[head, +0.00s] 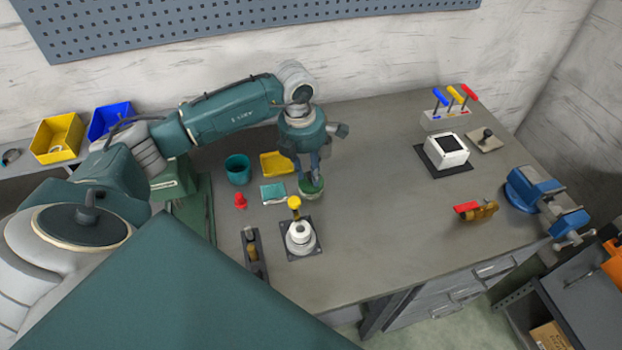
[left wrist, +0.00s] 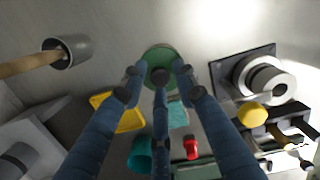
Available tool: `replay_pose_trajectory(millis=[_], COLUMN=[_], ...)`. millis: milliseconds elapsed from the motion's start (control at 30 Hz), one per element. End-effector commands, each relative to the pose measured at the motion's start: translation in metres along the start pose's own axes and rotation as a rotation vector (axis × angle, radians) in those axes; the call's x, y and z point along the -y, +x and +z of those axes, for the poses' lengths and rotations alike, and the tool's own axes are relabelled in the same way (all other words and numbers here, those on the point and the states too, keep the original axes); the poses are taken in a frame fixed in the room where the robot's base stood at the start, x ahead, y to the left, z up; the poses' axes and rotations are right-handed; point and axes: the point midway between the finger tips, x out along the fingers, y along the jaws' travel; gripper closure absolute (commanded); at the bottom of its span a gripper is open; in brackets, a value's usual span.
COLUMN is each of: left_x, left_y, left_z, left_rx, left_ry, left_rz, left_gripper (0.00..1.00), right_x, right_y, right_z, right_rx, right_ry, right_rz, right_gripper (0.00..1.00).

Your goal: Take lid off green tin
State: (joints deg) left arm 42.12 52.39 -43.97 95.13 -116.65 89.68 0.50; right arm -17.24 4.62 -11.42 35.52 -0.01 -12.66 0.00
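The green tin (head: 312,190) stands on the workbench, left of its middle. Its round green top also shows in the left wrist view (left wrist: 158,52), with a dark round part near its centre. My left gripper (head: 311,178) points straight down over the tin, its fingertips at the top. In the left wrist view, the fingers of the left gripper (left wrist: 158,74) are spread around the near side of the tin's top. I cannot tell whether they touch or grip the lid. The fingers hide part of the tin. My right gripper is not in view.
Close by are a yellow tray (head: 277,163), a teal cup (head: 238,169), a teal pad (head: 273,193), a red piece (head: 240,200) and a white round fixture with a yellow knob (head: 300,236). The bench's middle right is clear up to a white box (head: 446,151).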

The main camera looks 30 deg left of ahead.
Motion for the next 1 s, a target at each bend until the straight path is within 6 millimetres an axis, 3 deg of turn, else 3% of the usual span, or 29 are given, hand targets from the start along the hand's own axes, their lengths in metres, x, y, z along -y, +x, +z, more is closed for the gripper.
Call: replay_pose_trajectory(millis=[33, 100, 667, 867, 1000], left_x=[0.000, 0.000, -0.001, -0.001, -0.002], left_y=[0.000, 0.000, -0.010, -0.043, -0.083], left_z=[0.000, 0.000, 0.002, 0.007, 0.012], left_rx=[0.000, 0.000, 0.002, 0.007, 0.010], left_ry=[0.000, 0.000, 0.000, 0.000, 0.001], left_rz=[0.000, 0.000, 0.000, 0.003, 0.005], left_gripper=[0.86, 0.99, 1.00, 1.00, 1.00], right_x=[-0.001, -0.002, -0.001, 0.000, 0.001], right_y=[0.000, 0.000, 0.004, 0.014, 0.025], right_z=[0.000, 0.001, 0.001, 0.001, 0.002], right_rx=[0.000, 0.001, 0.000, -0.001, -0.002], right_ry=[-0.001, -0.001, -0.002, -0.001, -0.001], right_rz=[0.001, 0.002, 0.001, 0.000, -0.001], right_gripper=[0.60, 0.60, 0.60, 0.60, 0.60])
